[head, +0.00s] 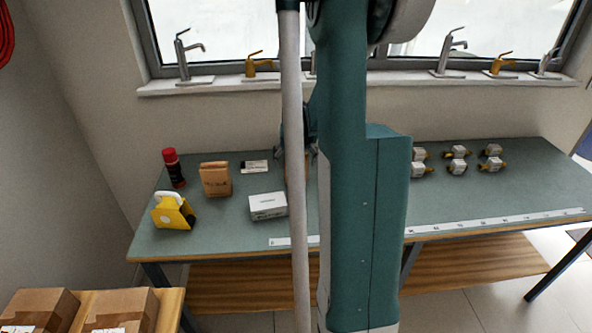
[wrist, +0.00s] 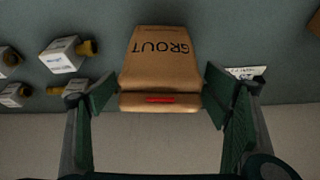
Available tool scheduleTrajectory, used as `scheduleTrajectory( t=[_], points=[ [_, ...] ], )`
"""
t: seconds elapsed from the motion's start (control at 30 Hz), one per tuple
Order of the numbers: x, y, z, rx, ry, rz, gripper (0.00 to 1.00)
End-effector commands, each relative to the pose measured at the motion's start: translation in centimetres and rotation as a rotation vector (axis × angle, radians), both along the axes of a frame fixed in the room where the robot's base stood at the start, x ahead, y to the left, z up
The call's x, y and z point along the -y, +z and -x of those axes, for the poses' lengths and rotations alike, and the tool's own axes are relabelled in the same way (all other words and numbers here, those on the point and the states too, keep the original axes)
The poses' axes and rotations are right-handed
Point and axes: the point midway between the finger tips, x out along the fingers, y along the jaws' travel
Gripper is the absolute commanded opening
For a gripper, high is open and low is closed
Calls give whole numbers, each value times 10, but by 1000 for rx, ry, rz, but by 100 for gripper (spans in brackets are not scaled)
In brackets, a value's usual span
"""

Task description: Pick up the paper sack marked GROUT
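The brown paper sack marked GROUT (wrist: 158,70) is in the upper middle of the wrist view, its lettering upside down, with a red mark on its near end face. My gripper (wrist: 160,96) is open, with one green finger on each side of the sack. A gap shows between each finger and the sack, so neither seems to touch it. In the head view my arm hides most of this spot; only a narrow brown strip shows beside the arm, probably the sack.
On the green table (head: 240,235) to the left stand another brown sack (head: 215,180), a yellow item (head: 174,213), a red-capped can (head: 173,168) and a white box (head: 268,206). Several small valve-like boxes (head: 457,160) stand right of my arm. A wall with a windowsill (head: 220,87) rises behind.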

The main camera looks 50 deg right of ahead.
Motion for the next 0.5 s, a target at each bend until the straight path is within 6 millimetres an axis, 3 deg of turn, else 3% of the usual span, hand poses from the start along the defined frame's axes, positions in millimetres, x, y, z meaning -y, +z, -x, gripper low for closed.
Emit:
scheduleTrajectory(
  t=[0.03,0.33,0.5],
  points=[
    [0,0,0,0,0,0,68],
    [0,0,0,0,0,0,29],
    [0,1,0,0,0,0,29]
  ],
)
